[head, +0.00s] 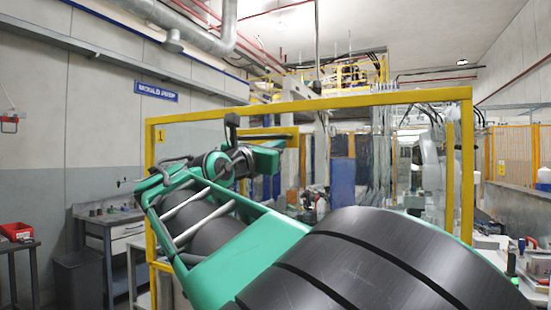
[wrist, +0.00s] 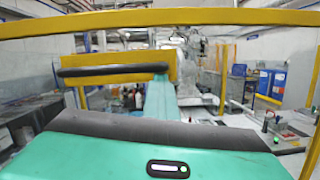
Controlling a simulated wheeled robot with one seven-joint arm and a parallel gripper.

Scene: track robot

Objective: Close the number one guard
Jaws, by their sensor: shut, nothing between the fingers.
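A yellow frame (head: 330,103) stands upright in front of me, its top bar spanning much of the head view. A small yellow plate marked "1" (head: 160,135) is on its left post. The top bar also crosses the wrist view (wrist: 200,17). A yellow plate (wrist: 110,62) with a dark horizontal bar in front of it (wrist: 105,71) shows beyond my wrist. My gripper (head: 266,156) is shut and empty, close to this plate in the head view. The fingertips are hard to make out, so touching or apart cannot be told. Whether the guard stands open or shut is unclear.
Left are a workbench (head: 112,222), a dark bin (head: 78,275) and a red box (head: 16,231) on a stand. A white robot arm (head: 433,165) stands behind the frame. Orange fencing (head: 508,150) is at the right. My own arm hides much of the lower middle.

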